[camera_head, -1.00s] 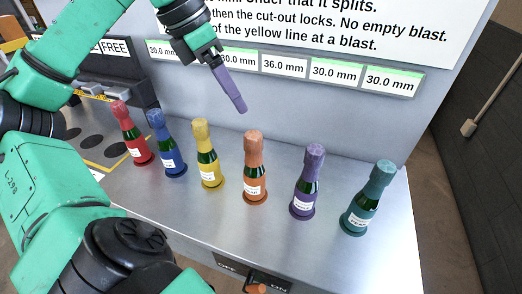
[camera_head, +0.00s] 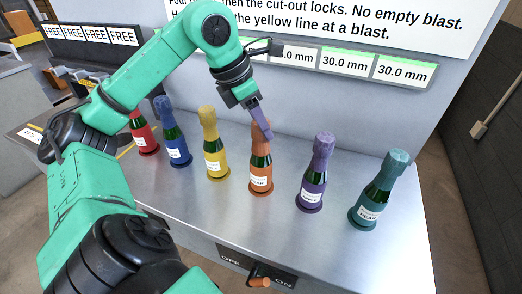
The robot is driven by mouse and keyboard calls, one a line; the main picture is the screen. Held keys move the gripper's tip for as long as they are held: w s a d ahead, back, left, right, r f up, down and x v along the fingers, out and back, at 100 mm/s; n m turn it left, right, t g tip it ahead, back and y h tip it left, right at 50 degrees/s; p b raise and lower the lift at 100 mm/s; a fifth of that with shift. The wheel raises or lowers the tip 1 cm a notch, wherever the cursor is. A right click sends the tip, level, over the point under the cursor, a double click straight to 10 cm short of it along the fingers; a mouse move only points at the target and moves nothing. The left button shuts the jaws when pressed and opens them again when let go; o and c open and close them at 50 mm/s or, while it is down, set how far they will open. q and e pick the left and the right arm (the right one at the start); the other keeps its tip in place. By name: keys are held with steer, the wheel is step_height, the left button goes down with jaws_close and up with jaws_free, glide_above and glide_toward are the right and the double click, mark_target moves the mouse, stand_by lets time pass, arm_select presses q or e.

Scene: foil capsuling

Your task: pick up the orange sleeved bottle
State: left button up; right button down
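The orange sleeved bottle (camera_head: 261,176) stands upright on the metal bench, in the middle of a row of bottles. It has an orange sleeve over its neck, a green glass body, a white label and an orange base. My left gripper (camera_head: 261,124) is at the sleeve's top, its purple-grey fingers pointing down and overlapping the sleeve in the picture. The fingers line up as one, so I cannot tell whether they are open, shut or touching. My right gripper is not in view.
Red (camera_head: 145,136), blue (camera_head: 173,140) and yellow (camera_head: 214,148) bottles stand left of the orange one. Purple (camera_head: 314,176) and teal (camera_head: 375,195) bottles stand right of it. A panel with signs (camera_head: 404,71) rises behind. The bench front (camera_head: 245,218) is clear.

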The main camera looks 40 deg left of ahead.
arm_select(q)
jaws_close()
steer(key=shift+r, duration=0.1)
stand_by(1.0)
